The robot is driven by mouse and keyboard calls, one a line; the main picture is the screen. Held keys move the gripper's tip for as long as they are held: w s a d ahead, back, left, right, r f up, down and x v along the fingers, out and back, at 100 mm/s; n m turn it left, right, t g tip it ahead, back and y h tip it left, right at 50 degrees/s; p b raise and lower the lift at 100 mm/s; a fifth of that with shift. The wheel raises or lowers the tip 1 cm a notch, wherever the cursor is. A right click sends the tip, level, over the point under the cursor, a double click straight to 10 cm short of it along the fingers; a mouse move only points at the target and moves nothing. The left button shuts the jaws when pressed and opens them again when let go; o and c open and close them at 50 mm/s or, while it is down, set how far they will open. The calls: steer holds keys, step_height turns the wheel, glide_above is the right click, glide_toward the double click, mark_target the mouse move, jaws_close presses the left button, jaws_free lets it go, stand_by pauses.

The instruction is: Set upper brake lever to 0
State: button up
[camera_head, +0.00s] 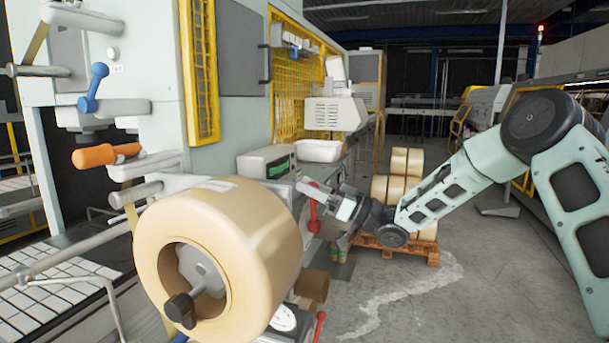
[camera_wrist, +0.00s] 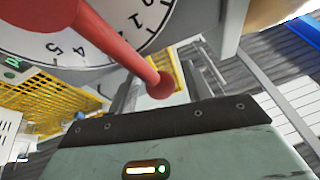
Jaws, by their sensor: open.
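The upper brake lever (camera_wrist: 122,52) is red with a round knob end, and crosses a white numbered dial (camera_wrist: 30,42) in the wrist view. It covers the dial between the visible 2 and 4. In the head view the red lever (camera_head: 313,216) shows behind the large tan roll, beside my gripper (camera_head: 326,200). My gripper is open and holds nothing. In the wrist view the knob is just beyond the dark front edge of my gripper's body; whether they touch cannot be told. The 0 mark is not in sight.
A large tan roll (camera_head: 240,240) stands in front of the dial area. A lower white dial (camera_head: 284,320) with another red lever (camera_head: 319,327) is below. A pallet (camera_head: 395,250) with tan rolls stands behind my arm. Open floor (camera_head: 450,310) lies at the right.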

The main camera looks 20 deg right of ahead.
steer(key=shift+x, duration=0.85)
steer(key=shift+c, duration=0.3)
jaws_close()
steer(key=s+a+f+n+g+b, duration=0.1)
steer(key=n+b, duration=0.1)
steer(key=b, duration=0.1)
steer(key=shift+s, duration=0.1)
steer(key=shift+s+a+f+n+g+b, duration=0.2)
steer(key=shift+s+n+g+b, duration=0.2)
steer(key=shift+n+b, duration=0.65)
steer(key=shift+s+a+r+y+b, duration=0.15)
steer(key=shift+s+r+y+b, duration=0.05)
steer(key=shift+y+b, duration=0.15)
steer(key=shift+o, duration=0.3)
jaws_free()
